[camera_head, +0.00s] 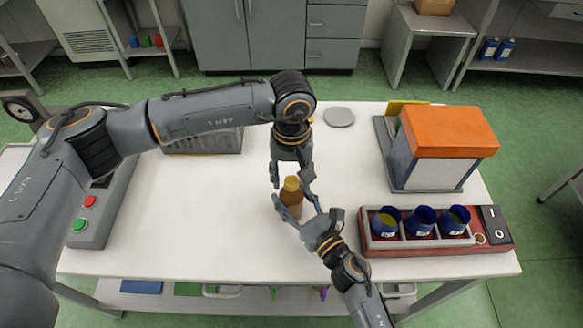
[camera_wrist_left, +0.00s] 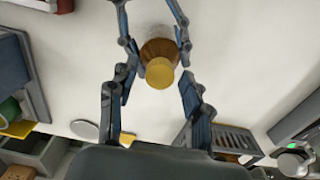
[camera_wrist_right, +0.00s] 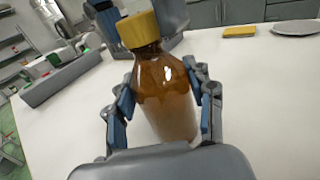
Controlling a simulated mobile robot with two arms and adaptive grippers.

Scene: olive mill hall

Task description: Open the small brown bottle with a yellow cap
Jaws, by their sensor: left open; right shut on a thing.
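The small brown bottle (camera_head: 291,196) is upright near the middle of the white table, with its yellow cap (camera_head: 291,183) on top. My right gripper (camera_head: 296,207) is shut on the bottle's brown body from the front right. In the right wrist view the fingers clasp the bottle (camera_wrist_right: 165,95) below its cap (camera_wrist_right: 138,30); its base is hidden. My left gripper (camera_head: 291,176) points down from above and is open, its fingers on either side of the cap. In the left wrist view the cap (camera_wrist_left: 160,73) lies between the open fingers, with gaps on both sides.
A red tray (camera_head: 440,248) with three blue cups and a switch stands on the right. Behind it is an orange-topped box (camera_head: 448,130). A control box (camera_head: 95,215) is on the left. A grey crate (camera_head: 205,142) and round disc (camera_head: 339,117) lie behind.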

